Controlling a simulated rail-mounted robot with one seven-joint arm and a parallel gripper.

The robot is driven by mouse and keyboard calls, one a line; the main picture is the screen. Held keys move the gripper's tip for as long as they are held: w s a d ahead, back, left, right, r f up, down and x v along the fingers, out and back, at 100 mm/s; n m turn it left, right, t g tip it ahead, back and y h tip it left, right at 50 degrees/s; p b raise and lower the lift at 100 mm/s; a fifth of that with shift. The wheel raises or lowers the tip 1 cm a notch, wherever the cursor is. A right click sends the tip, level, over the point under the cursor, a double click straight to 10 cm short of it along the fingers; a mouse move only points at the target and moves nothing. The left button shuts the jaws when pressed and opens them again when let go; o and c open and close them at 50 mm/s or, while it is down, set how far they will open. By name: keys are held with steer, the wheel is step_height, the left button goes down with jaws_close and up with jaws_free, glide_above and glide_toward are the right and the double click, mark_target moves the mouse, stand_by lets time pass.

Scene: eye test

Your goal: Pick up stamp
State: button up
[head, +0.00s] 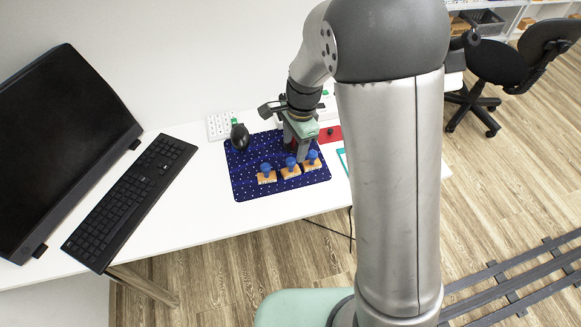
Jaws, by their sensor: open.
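Three stamps with blue knob handles and light wooden bases stand in a row on a dark blue dotted mat (246,186): a left stamp (266,175), a middle stamp (290,170) and a right stamp (313,161). My gripper (302,155) is open and points down over the mat, at the middle and right stamps. Its fingers show close behind or beside the right stamp. I cannot tell whether they touch it or which stamp lies between them.
A black mouse (240,137) is at the mat's upper left, with a white keypad-like item (222,124) behind it. A red item (331,134) lies right of the mat. A keyboard (133,198) and monitor (62,150) fill the left. Bare white table (200,215) lies between keyboard and mat.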

mark_target(291, 159)
steer(key=f, duration=0.4)
steer(key=shift+s+a+f, duration=0.1)
steer(key=shift+a+f, duration=0.1)
steer(key=shift+a, duration=0.05)
steer(key=shift+a+f+p, duration=0.2)
steer(key=shift+f, duration=1.1)
steer(key=shift+a+f+p, duration=0.2)
steer(key=shift+f, duration=1.1)
steer(key=c, duration=1.1)
